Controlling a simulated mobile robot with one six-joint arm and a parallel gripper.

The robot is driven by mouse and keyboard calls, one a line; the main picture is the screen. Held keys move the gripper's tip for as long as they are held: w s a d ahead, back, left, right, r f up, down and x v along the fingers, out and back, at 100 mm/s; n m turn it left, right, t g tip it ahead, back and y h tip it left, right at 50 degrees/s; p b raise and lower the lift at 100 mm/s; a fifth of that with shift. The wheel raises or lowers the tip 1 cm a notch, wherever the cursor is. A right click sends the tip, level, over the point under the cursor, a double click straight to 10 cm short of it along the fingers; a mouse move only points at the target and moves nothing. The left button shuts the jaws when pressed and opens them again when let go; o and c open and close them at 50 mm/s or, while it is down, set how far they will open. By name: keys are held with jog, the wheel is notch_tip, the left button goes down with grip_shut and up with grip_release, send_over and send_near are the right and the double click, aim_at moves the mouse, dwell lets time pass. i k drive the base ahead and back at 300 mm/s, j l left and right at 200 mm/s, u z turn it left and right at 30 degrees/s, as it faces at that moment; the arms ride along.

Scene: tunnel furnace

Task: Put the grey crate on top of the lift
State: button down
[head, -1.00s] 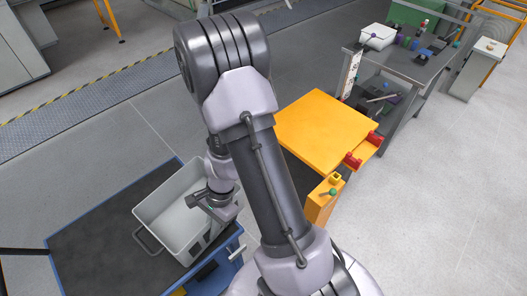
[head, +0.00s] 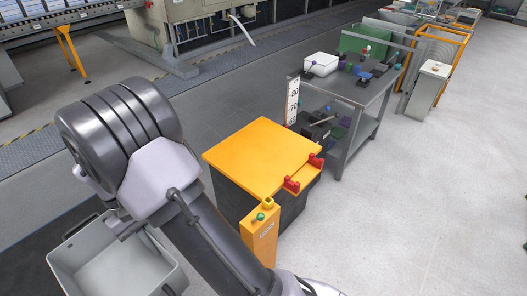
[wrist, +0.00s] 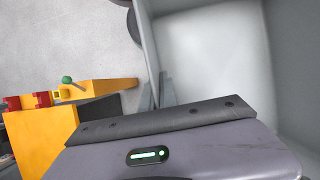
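The grey crate (head: 88,262) is an open box at the lower left of the head view, partly cut off by the frame. Its pale inner wall (wrist: 215,60) fills the right of the wrist view. My gripper (wrist: 155,92) has its fingers either side of the crate's wall and appears shut on it. In the head view my arm largely hides the gripper. The lift has a flat, empty yellow top (head: 262,157), right of the crate and apart from it. Its yellow post and green knob (wrist: 67,79) also show at the left of the wrist view.
Red fittings (head: 292,184) sit on the lift's right edge, and the yellow post (head: 262,238) stands at its front. A grey metal table (head: 352,92) with boxes and tools stands behind it. The floor at right is clear.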

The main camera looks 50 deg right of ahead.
aim_at(271, 156)
jog(key=l, duration=0.55)
jog(key=k+l+u, duration=0.1)
jog(key=l, duration=1)
jog(key=k+l+u, duration=0.1)
jog(key=l, duration=0.4)
jog(key=k+l, duration=0.1)
jog(key=l, duration=0.45)
jog(key=i+l, duration=0.15)
jog(key=l, duration=0.15)
jog(key=i+l+u, duration=0.1)
jog(key=i+l, duration=0.2)
jog(key=l, duration=0.25)
jog(key=u, duration=0.05)
